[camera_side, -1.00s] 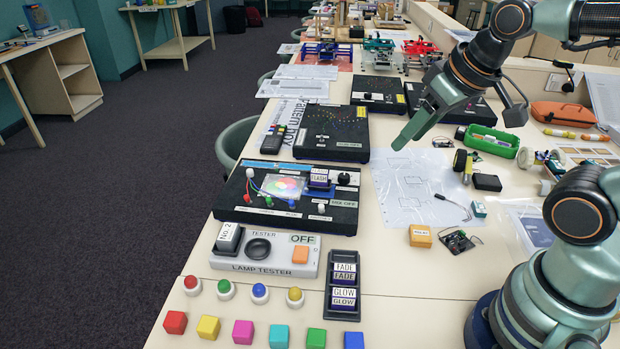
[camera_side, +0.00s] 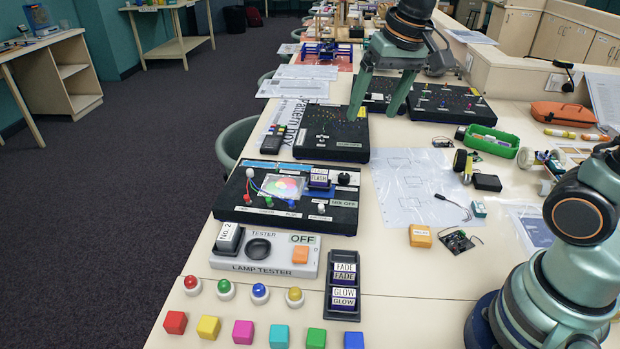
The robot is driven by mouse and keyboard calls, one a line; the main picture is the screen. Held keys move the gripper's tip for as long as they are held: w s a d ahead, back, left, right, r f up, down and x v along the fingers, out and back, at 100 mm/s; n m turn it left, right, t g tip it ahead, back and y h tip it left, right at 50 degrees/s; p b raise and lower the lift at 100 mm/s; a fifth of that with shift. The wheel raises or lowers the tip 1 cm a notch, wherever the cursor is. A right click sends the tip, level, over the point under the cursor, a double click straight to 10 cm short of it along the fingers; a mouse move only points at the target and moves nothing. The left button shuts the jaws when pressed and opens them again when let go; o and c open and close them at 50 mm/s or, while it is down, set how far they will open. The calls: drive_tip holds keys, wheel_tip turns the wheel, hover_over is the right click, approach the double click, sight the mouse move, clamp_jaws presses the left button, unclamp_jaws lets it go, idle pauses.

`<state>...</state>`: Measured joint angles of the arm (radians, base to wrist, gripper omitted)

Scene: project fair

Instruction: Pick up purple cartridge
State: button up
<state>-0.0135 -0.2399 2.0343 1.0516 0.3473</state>
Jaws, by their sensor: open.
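Three dark purple cartridges with white labels show. The FLASH cartridge (camera_side: 319,184) sits upright in the black box with the coloured disc (camera_side: 230,207). The FADE cartridge (camera_side: 343,279) and the GLOW cartridge (camera_side: 343,304) sit in a small black tray (camera_side: 346,257) at the front. I cannot tell which one the task names. My gripper (camera_side: 373,116) is open and empty, fingers pointing down, above the right side of the Pattern Joy panel. It is well behind all three cartridges and touches none of them.
A grey lamp tester (camera_side: 283,265) stands left of the black tray. Several coloured cubes (camera_side: 243,332) and round buttons (camera_side: 260,292) line the front. A clear sheet (camera_side: 403,199), an orange block (camera_side: 420,236) and a green tray (camera_side: 492,141) lie to the right.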

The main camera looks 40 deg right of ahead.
drive_tip(key=w+f+m+g, duration=0.2)
drive_tip(key=w+m, duration=0.1)
drive_tip(key=w, duration=0.3)
drive_tip(key=m+g, duration=0.1)
drive_tip(key=m, duration=0.2)
hover_over(320, 172)
wheel_tip(320, 172, down, 12)
drive_tip(key=shift+s+d+f, duration=0.1)
drive_tip(key=shift+s, duration=0.05)
drive_tip(key=shift+w+f, duration=0.15)
drive_tip(key=shift+f, duration=1.2)
drive_tip(key=shift+w+f, duration=0.1)
drive_tip(key=shift+f, duration=1.25)
clamp_jaws()
